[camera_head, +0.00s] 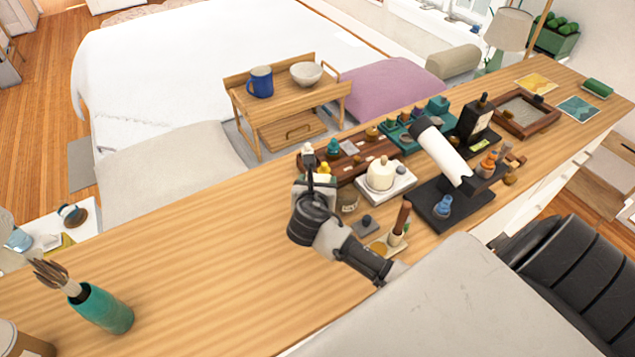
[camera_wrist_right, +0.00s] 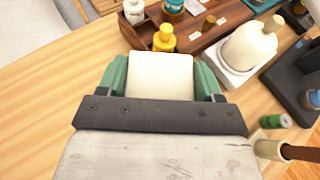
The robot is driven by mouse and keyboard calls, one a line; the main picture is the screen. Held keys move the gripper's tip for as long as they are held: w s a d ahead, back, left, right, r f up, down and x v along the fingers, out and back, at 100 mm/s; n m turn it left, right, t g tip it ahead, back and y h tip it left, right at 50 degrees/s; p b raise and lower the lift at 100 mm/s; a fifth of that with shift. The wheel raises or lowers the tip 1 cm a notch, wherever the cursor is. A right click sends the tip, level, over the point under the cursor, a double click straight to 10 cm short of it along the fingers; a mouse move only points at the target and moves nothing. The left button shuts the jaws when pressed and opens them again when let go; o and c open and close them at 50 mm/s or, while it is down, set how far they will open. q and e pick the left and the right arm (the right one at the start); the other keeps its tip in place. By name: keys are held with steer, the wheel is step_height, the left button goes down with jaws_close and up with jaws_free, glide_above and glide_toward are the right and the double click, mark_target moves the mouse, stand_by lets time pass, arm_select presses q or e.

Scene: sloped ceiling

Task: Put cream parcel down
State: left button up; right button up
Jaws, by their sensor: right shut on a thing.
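The cream parcel (camera_wrist_right: 160,77) is a pale, block-like thing between the green fingers of my right gripper (camera_wrist_right: 160,70) in the right wrist view. The gripper is shut on it, a finger on each side. In the head view my right gripper (camera_head: 315,182) is over the wooden counter (camera_head: 215,255), near the front left end of the brown bottle tray (camera_head: 362,162). There the wrist hides most or all of the parcel. I cannot tell whether the parcel touches the counter. My left gripper is not in view.
A green brush pot (camera_head: 105,308) stands at the left. The counter between is clear.

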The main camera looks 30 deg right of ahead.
steer(key=shift+f, duration=0.1)
steer(key=o, duration=1.3)
steer(key=shift+c, duration=0.2)
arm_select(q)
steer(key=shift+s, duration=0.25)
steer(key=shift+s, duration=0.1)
